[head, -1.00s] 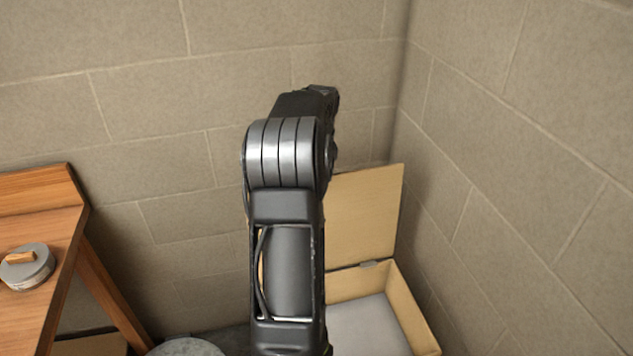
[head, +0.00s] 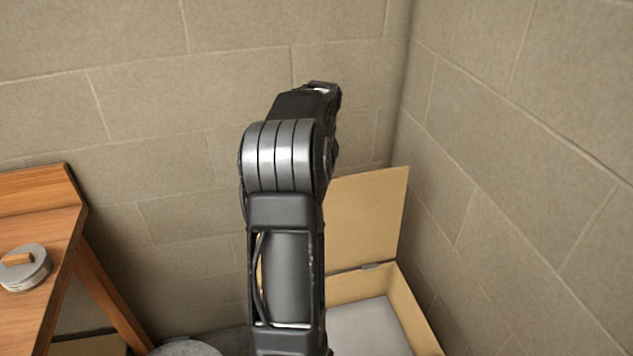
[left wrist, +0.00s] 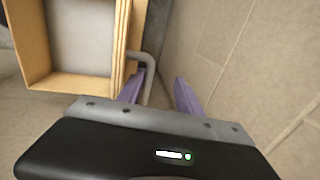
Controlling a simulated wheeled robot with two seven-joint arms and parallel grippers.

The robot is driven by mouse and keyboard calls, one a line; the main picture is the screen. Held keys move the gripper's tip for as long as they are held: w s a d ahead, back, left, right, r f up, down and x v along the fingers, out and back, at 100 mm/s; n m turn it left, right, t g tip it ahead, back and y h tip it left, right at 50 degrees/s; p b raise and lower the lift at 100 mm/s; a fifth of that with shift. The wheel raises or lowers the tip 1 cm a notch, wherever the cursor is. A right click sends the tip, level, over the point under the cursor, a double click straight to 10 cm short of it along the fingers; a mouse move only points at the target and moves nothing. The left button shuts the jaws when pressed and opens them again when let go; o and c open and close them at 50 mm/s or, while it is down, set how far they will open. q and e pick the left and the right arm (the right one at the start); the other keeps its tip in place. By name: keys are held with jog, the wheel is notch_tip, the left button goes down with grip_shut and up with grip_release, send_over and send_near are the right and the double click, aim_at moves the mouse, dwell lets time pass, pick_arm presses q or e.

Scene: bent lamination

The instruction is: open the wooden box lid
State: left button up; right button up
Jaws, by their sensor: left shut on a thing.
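The wooden box (head: 408,305) stands in the corner, right of my arm in the head view. Its lid (head: 368,215) is raised, standing steeply up from the hinge at the back. My arm hides the left part of box and lid. In the left wrist view the box (left wrist: 35,45) is at upper left, with a bent grey metal handle (left wrist: 149,80) at its right side. My right gripper is out of view.
Block walls (head: 510,150) meet in the corner close behind and right of the box. A wooden bench (head: 50,235) with a round grey tin (head: 25,272) stands at left. A round grey object (head: 187,348) shows at the bottom edge.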

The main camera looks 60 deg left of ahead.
pick_arm(q)
jog(key=r, duration=0.4)
jog(key=d+r, duration=0.1)
jog(key=r, duration=0.2)
jog(key=shift+s+d+b, duration=0.1)
jog(key=shift+s+b, duration=0.25)
jog(key=shift+w+r, duration=0.15)
jog(key=shift+r, duration=0.1)
jog(key=shift+d, duration=0.2)
